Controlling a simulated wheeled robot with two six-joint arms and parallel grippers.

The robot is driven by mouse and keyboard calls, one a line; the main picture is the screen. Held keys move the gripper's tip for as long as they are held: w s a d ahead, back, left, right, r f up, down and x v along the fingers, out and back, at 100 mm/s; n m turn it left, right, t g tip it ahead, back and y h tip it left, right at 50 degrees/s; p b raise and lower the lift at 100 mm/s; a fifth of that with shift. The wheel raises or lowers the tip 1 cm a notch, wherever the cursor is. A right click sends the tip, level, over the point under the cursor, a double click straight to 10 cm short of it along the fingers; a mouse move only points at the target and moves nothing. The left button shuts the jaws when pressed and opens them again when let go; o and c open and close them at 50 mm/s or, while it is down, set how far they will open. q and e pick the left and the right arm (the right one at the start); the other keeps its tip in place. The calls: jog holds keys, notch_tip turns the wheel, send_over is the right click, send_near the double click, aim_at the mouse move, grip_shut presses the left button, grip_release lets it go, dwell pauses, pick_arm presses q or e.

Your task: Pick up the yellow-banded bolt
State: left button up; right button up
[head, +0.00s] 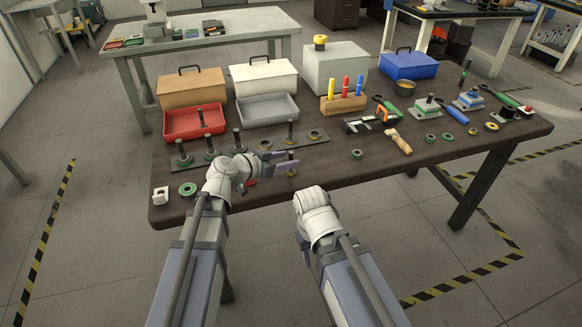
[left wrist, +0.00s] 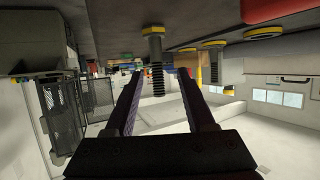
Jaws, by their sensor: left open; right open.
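The yellow-banded bolt (head: 291,171) stands upright near the front edge of the dark table, partly covered by my left gripper in the head view. In the left wrist view, which looks upside down, the bolt (left wrist: 155,62) has a yellow band at its table end and a dark threaded shank. My left gripper (head: 278,163) is open, its purple fingers level with the bolt. In the left wrist view the threaded end shows between the fingertips (left wrist: 158,74); contact cannot be told. My right arm's white wrist shows lower, before the table; its fingers are hidden behind it.
Behind the left gripper lies a dark strip (head: 262,145) with several upright bolts and a yellow ring (head: 315,135). A red tray (head: 195,134) and a grey tray (head: 268,121) stand behind. A clamp (head: 367,123) and a brush (head: 398,142) lie to the right.

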pick_arm(q)
jog(key=shift+r+b+x, duration=0.1)
jog(key=shift+b+x, duration=0.3)
jog(key=shift+x, duration=0.9)
jog(key=shift+r+b+x, duration=0.15)
jog(key=shift+b+x, duration=0.2)
jog(key=shift+x, duration=1)
jog(key=shift+s+d, duration=0.1)
jog(key=shift+r, duration=0.1)
jog(key=shift+c, duration=0.3)
grip_shut()
